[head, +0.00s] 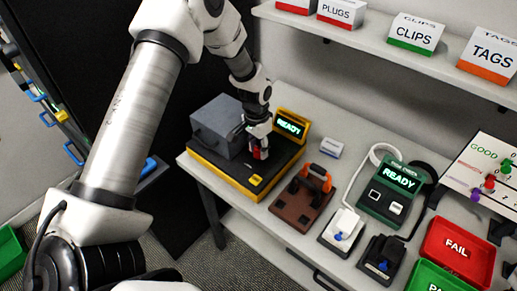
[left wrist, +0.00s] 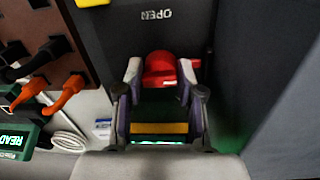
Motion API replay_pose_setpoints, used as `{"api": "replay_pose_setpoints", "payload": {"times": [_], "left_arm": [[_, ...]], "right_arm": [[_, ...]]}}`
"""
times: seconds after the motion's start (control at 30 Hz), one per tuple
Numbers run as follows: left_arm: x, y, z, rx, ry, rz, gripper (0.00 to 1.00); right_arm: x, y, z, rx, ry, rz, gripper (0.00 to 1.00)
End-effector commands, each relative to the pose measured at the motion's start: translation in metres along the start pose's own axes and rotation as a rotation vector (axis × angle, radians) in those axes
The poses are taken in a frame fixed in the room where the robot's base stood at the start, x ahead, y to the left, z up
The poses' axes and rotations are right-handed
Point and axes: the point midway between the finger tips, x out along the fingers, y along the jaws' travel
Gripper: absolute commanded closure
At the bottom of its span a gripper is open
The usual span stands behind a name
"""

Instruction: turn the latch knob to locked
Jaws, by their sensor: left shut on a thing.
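The red latch knob (head: 257,155) stands on the black and yellow station (head: 238,178) at the left of the bench. My left gripper (head: 260,147) reaches down from above and is shut on the knob, hiding much of it in the head view. In the left wrist view the knob (left wrist: 160,66) sits between the two fingertips of my left gripper (left wrist: 160,78). The word OPEN (left wrist: 155,15) is printed on the dark surface beyond the knob. The locked marking cannot be made out. My right gripper is not in view.
A grey box (head: 218,125) stands on the station close left of the gripper, and a lit READY screen (head: 290,125) is behind it. To the right are a brown fixture with orange handles (head: 302,204), a green tester (head: 392,188) and a red FAIL tray (head: 457,250).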

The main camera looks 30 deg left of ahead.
Motion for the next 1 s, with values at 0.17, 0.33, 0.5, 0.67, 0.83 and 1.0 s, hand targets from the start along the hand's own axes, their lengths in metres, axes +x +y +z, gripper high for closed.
{"api": "replay_pose_setpoints", "payload": {"times": [0.17, 0.33, 0.5, 0.67, 0.83, 1.0], "left_arm": [[0.0028, 0.0005, 0.0016, 0.054, -0.008, 0.002, 0.98], [0.0023, 0.0006, 0.0015, 0.077, -0.009, 0.002, 0.97], [0.0020, 0.0005, 0.0012, 0.080, -0.009, 0.002, 0.97], [0.0018, 0.0005, 0.0010, 0.079, -0.008, 0.001, 0.98], [0.0013, 0.0003, 0.0006, 0.079, -0.007, 0.001, 0.39], [0.0005, 0.0002, 0.0001, 0.079, -0.005, 0.000, 0.39]], "right_arm": [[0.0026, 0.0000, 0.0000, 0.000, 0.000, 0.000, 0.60], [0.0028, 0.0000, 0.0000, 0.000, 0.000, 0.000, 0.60], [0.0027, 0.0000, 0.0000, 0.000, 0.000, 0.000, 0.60], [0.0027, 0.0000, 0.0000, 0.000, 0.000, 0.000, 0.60], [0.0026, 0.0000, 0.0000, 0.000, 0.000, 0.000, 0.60], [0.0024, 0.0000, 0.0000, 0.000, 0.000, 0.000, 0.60]]}}
